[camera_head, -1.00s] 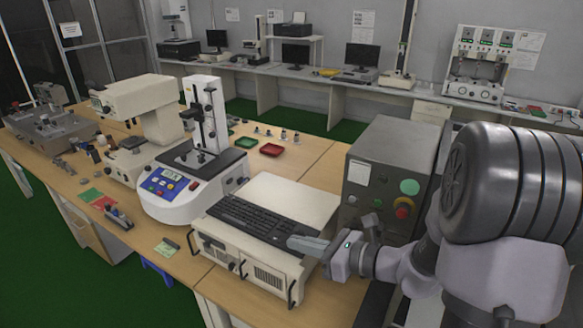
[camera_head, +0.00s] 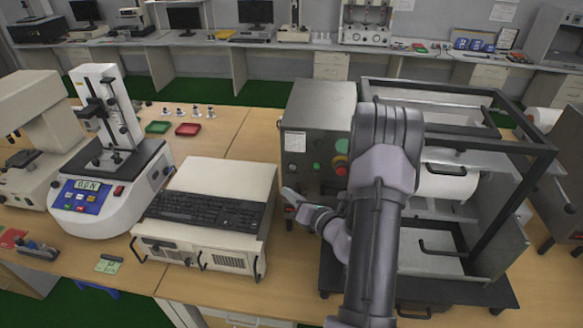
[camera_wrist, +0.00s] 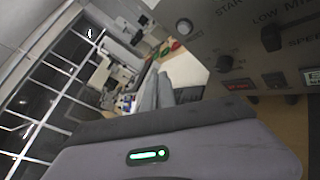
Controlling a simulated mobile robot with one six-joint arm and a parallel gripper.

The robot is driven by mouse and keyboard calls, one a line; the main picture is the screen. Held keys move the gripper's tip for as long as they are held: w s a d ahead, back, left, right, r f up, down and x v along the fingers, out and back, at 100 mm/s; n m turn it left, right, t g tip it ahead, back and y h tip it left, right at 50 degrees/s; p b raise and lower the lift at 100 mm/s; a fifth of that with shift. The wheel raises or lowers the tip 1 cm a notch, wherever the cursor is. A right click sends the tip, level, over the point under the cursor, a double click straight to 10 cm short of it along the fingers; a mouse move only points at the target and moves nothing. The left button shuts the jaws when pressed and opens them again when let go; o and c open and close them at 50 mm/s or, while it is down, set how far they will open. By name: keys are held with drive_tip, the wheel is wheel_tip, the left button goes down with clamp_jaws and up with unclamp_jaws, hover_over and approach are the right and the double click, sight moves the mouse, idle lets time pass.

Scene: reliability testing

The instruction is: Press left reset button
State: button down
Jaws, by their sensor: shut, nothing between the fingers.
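A grey control box (camera_head: 318,105) stands right of the computer, its front panel facing me. I cannot read a reset label, so which button is the left reset is unclear. My gripper (camera_head: 287,192) is shut and empty, before the panel's lower left; its fingers (camera_wrist: 160,92) show in the wrist view. I cannot tell contact.
A beige computer with a black keyboard (camera_head: 205,209) on top lies just left of my gripper. A white test instrument (camera_head: 100,195) stands further left. A black-framed machine (camera_head: 470,185) stands on the right, behind my arm. Red and green trays (camera_head: 187,129) lie at the back.

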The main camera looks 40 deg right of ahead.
drive_tip(key=w+d+p, duration=0.1)
drive_tip(key=w+d, duration=0.4)
drive_tip(key=shift+d, duration=0.4)
idle(1.8)
drive_tip(key=shift+w+d, duration=0.3)
drive_tip(key=shift+w+d, duration=0.3)
drive_tip(key=shift+d, duration=0.05)
idle(0.8)
drive_tip(key=shift+s+a, duration=0.6)
drive_tip(key=shift+a, duration=0.05)
drive_tip(key=s+a+b, duration=0.1)
drive_tip(key=s+a, duration=0.2)
drive_tip(key=shift+s+a, duration=0.1)
drive_tip(key=shift+a, duration=0.3)
